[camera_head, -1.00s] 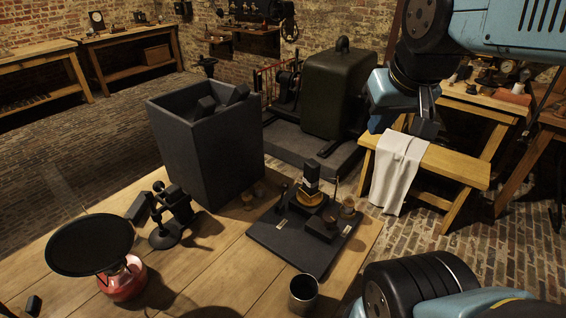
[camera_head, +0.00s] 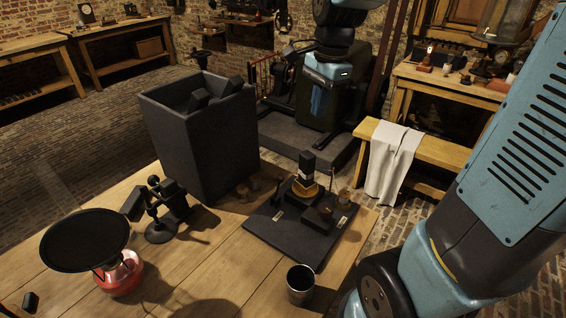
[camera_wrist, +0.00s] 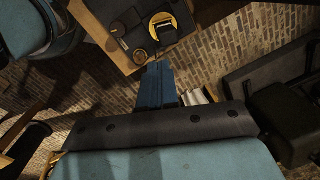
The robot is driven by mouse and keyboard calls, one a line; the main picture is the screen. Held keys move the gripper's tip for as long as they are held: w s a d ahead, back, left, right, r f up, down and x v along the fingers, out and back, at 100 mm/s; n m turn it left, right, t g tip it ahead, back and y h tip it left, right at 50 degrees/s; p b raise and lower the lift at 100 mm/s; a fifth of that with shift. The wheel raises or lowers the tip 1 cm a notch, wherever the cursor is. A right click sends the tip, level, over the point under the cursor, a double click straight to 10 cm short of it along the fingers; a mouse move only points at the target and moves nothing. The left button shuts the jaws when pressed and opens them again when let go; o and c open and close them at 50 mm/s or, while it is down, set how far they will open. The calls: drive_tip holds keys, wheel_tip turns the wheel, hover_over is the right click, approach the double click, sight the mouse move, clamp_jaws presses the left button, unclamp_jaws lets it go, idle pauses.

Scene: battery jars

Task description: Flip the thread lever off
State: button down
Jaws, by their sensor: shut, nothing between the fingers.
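A dark board (camera_head: 290,238) lies near the table's right end. It bears a black block (camera_head: 306,167) on a yellow round base (camera_head: 306,188), a low dark block (camera_head: 318,218), thin upright parts and two small pale labels. I cannot tell which small part is the thread lever. The board's top also shows at the upper edge of the wrist view, with the yellow base (camera_wrist: 176,22). My gripper (camera_head: 316,112) hangs pointing down, behind and above the board in the head view, apart from it. Its blue fingers (camera_wrist: 158,70) are together and empty in the wrist view.
A tall dark open bin (camera_head: 205,150) holds black blocks left of the board. A black microphone-like stand (camera_head: 160,230), a red pot under a black disc (camera_head: 85,240) and a dark cup (camera_head: 301,285) stand on the table. A bench with a white cloth (camera_head: 392,165) is behind right.

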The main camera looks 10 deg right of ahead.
drive_tip(key=w+a+f+m+g, duration=0.4)
drive_tip(key=w+a+f+m, duration=0.2)
drive_tip(key=w+f+m, duration=0.3)
wheel_tip(320, 180, down, 2)
drive_tip(key=shift+a+f+m, duration=0.25)
drive_tip(key=shift+m, duration=0.55)
drive_tip(key=shift+f, duration=0.1)
hover_over(278, 187)
drive_tip(key=w+d, duration=0.2)
drive_tip(key=w, duration=0.2)
wheel_tip(278, 187, down, 9)
drive_tip(key=shift+f, duration=0.15)
